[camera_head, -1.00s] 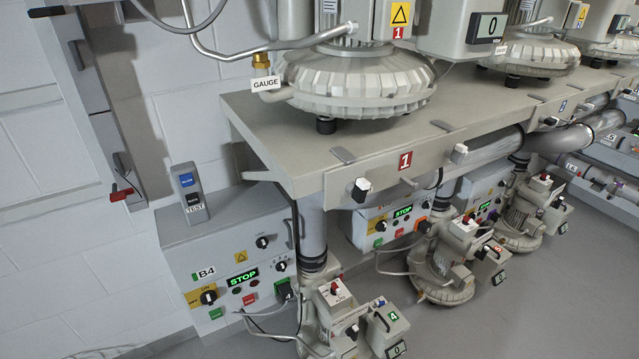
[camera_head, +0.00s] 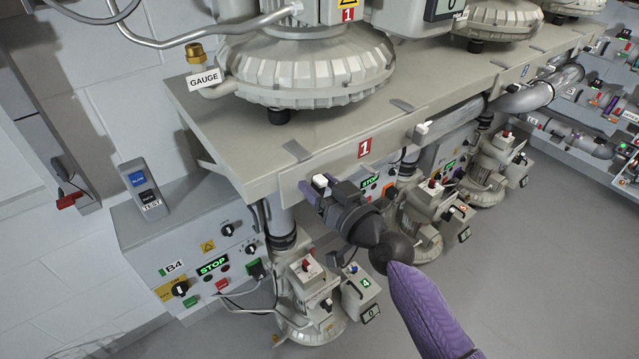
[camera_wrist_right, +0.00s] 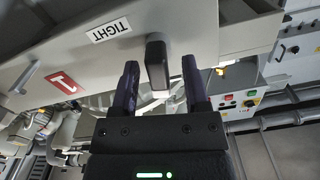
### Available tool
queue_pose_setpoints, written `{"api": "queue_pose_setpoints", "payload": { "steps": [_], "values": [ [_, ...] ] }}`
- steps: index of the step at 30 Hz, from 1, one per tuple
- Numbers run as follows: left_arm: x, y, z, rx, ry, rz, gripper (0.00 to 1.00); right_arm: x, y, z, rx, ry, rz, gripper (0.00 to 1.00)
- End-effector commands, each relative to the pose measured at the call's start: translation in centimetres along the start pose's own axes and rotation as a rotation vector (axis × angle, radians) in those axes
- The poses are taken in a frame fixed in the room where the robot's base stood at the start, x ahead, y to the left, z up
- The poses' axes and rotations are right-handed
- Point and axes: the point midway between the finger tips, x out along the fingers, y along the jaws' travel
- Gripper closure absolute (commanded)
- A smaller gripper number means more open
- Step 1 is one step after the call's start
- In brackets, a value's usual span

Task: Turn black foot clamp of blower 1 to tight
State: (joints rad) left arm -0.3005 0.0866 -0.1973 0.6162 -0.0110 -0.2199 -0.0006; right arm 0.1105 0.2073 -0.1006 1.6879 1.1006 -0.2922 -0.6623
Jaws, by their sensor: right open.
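The black foot clamp of blower 1 shows in the right wrist view as a black handle (camera_wrist_right: 156,62) with a pale end, standing out from the bench's front face beside a TIGHT label (camera_wrist_right: 109,30). In the head view the clamp (camera_head: 320,182) is at the left of the front edge, partly hidden by my gripper. My right gripper (camera_head: 317,193) is open, with its purple fingers on either side of the handle in the wrist view (camera_wrist_right: 162,85). Gaps show between handle and fingers. Blower 1 (camera_head: 300,70) stands on the bench above. My left gripper is not in view.
The bench (camera_head: 235,150) overhangs control box B4 (camera_head: 190,245) and several small pump units (camera_head: 305,285). Another pale-ended clamp (camera_head: 422,128) and the red 1 tag (camera_head: 365,148) lie to the right along the front edge. The grey floor (camera_head: 540,280) at right is clear.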

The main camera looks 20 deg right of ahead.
Motion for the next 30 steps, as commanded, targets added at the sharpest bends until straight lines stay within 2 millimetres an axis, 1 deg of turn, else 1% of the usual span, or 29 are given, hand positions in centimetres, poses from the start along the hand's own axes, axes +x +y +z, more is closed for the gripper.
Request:
{"api": "queue_pose_setpoints", "payload": {
  "steps": [7, 8, 9, 11, 12, 14, 15, 16, 24, 30],
  "values": [
    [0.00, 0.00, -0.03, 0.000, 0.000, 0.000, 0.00, 0.13, -0.01, 0.03, 0.000, -0.001, 0.000, 0.41],
    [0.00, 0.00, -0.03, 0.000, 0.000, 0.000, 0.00, 0.12, -0.01, 0.03, 0.000, -0.001, 0.000, 0.48],
    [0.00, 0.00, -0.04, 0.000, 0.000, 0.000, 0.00, 0.12, -0.01, 0.03, 0.000, -0.001, 0.000, 0.56],
    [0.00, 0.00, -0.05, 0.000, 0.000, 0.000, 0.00, 0.11, 0.00, 0.03, 0.000, -0.001, 0.000, 0.69],
    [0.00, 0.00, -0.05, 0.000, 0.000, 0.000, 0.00, 0.11, 0.00, 0.03, 0.000, -0.001, 0.000, 0.77],
    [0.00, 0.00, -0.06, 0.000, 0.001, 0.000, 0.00, 0.11, 0.00, 0.03, 0.000, -0.001, 0.000, 0.90],
    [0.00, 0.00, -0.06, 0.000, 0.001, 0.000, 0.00, 0.10, 0.00, 0.03, 0.000, -0.001, 0.000, 0.98],
    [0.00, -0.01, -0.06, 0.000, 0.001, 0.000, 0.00, 0.10, 0.00, 0.03, 0.000, -0.001, 0.000, 1.00],
    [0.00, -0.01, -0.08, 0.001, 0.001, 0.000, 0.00, 0.09, 0.01, 0.03, 0.005, -0.001, 0.000, 1.00],
    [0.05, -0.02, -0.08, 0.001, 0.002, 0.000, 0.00, 0.09, 0.09, 0.05, 0.059, -0.001, 0.000, 1.00]
  ]
}}
